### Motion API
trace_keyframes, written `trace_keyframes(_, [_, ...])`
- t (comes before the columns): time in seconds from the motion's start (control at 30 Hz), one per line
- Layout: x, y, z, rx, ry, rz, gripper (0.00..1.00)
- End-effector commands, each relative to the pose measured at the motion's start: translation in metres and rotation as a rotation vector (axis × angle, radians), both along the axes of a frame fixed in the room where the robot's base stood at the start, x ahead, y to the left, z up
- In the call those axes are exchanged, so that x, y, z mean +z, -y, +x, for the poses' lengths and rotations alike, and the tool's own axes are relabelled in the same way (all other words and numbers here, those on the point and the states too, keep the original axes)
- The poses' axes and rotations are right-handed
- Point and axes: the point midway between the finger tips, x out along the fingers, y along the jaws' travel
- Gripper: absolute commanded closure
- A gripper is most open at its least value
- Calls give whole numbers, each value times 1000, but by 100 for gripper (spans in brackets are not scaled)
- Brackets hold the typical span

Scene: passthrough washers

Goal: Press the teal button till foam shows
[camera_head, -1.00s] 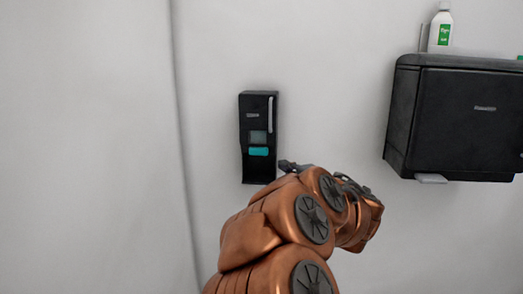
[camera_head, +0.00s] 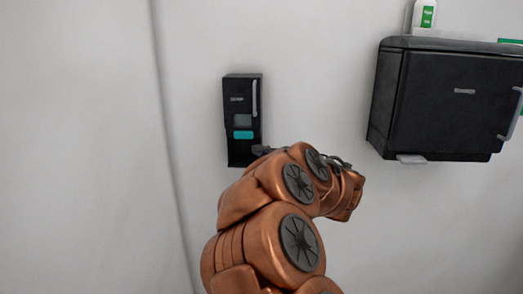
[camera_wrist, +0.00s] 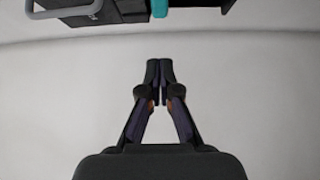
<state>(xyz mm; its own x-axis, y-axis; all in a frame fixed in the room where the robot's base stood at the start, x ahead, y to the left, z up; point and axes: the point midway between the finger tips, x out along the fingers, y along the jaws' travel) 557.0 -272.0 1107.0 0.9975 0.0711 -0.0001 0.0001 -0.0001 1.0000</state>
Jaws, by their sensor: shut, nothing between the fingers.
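The black soap dispenser (camera_head: 242,90) is mounted on the white wall, left of centre in the head view. Its teal button (camera_head: 243,135) sits below a small grey window (camera_head: 243,121). In the wrist view the dispenser (camera_wrist: 115,14) shows at the top edge, with part of the teal button (camera_wrist: 160,9). My gripper (camera_wrist: 159,62) is shut and empty, its fingertips together and apart from the button in that picture. In the head view its tip (camera_head: 262,150) is by the dispenser's lower right, and my copper arm hides the rest. No foam is visible.
A black wall cabinet (camera_head: 440,105) with a grey tab under it is on the right. A white bottle with a green label (camera_head: 425,16) stands on top. The wall left of the dispenser is bare.

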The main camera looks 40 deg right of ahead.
Motion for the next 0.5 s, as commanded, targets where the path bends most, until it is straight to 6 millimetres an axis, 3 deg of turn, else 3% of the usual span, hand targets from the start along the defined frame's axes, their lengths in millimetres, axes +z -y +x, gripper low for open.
trace_keyframes(0.2, [0,-4,38,7,1,1,100])
trace_keyframes(0.5, [0,-1,79,2,0,1,100])
